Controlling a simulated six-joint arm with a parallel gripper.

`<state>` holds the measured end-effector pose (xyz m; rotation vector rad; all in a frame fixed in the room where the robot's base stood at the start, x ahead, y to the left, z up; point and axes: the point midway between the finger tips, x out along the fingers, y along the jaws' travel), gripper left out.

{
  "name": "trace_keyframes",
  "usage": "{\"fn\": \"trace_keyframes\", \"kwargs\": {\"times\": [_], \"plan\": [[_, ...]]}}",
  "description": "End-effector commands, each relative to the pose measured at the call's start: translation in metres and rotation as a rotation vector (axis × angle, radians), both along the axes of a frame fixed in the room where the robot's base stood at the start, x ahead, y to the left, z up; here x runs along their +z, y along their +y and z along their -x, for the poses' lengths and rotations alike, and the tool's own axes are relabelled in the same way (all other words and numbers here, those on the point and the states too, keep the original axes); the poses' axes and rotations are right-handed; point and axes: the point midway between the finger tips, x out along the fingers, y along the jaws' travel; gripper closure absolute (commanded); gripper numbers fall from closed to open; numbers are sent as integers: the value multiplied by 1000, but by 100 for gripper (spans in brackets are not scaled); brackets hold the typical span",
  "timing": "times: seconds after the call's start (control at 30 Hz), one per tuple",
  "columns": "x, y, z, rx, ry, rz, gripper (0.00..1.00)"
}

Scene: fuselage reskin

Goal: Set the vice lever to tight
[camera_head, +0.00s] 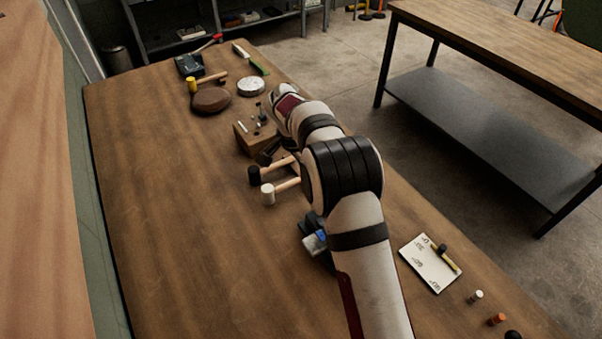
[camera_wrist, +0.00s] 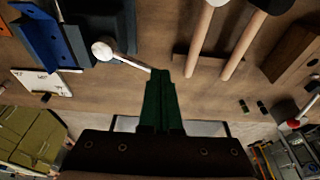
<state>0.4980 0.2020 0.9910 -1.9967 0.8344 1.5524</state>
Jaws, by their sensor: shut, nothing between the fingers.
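The vice shows as a blue and grey body (camera_head: 315,242) on the bench, partly hidden behind my arm in the head view. In the wrist view its blue part (camera_wrist: 48,35) is at the upper left. A thin pale lever with a round white end (camera_wrist: 103,50) runs from beside the vice toward my fingertips. My gripper (camera_wrist: 160,72) is shut and empty, with green fingers. Its tips are close to the lever's thin end; I cannot tell if they touch. The head view hides my gripper behind the arm.
Two mallets (camera_head: 268,193) with wooden handles lie near the vice; the handles (camera_wrist: 205,40) also show in the wrist view. A wooden block (camera_head: 256,138) holding small tools stands farther back. A white notepad (camera_head: 430,262) lies at the right. The bench's left side is clear.

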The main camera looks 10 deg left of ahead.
Motion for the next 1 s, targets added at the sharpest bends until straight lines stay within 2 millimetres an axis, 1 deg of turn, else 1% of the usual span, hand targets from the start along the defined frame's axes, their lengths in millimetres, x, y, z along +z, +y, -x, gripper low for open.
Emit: {"fn": "trace_keyframes", "kwargs": {"times": [0.3,0.6,0.8,1.0], "plan": [[0,-21,-12,-299,0,1,100],[0,-40,-16,-553,0,1,100],[0,-49,-17,-674,-1,1,100],[0,-56,-16,-751,0,1,100]]}}
